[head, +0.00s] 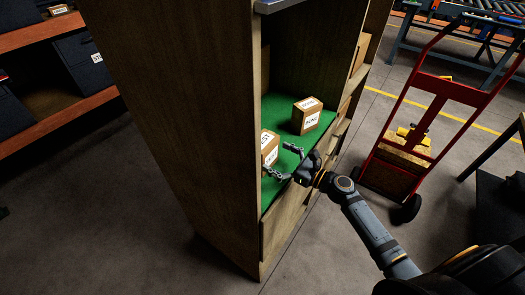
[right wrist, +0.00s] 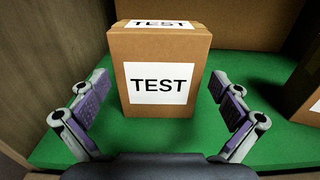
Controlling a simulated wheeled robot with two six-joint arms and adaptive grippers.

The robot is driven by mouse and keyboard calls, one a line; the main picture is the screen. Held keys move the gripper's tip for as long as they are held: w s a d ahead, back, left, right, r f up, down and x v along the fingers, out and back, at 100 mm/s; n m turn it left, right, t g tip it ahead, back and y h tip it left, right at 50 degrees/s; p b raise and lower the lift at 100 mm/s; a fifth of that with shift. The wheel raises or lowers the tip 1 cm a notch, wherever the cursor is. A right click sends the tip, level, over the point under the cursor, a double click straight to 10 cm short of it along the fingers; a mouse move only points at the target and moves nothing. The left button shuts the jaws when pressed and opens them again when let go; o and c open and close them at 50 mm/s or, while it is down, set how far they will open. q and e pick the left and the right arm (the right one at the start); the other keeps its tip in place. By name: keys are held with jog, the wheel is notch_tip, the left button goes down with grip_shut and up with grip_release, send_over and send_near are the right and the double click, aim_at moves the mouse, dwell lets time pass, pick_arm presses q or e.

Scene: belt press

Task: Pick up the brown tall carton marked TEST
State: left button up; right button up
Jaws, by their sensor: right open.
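The brown tall carton marked TEST (right wrist: 158,50) stands upright on a green shelf surface inside a wooden cabinet. Its white TEST label faces the right wrist camera, and another label is on its top. In the head view the carton (head: 269,150) is partly hidden by the cabinet's side panel. My right gripper (head: 284,160) is in front of it with its jaws open. In the right wrist view the fingers (right wrist: 160,105) stand apart, one toward each side of the carton's lower part, with green surface showing between them and the carton. My left gripper is not in view.
A second labelled brown carton (head: 307,116) stands to the right on the green shelf (head: 285,110). The cabinet's side panel (head: 185,110) is close on the left. A red hand truck (head: 425,130) stands on the floor at right.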

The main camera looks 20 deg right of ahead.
aim_at(263, 149)
jog(key=shift+w+a, duration=0.1)
jog(key=shift+w+a+r+p, duration=0.5)
jog(key=shift+w+p, duration=0.15)
jog(key=shift+p, duration=0.35)
jog(key=w+a, duration=0.1)
jog(key=w+a+f, duration=0.1)
jog(key=shift+w+a+p, duration=0.15)
jog(key=shift+w+p, duration=0.15)
jog(key=shift+p, duration=0.05)
jog(key=shift+s+d+r, duration=0.1)
jog(key=shift+s+d, duration=0.05)
jog(key=shift+d, duration=0.05)
jog(key=c, duration=0.4)
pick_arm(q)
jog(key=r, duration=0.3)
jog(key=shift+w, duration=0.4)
pick_arm(e)
jog(key=c, duration=0.7)
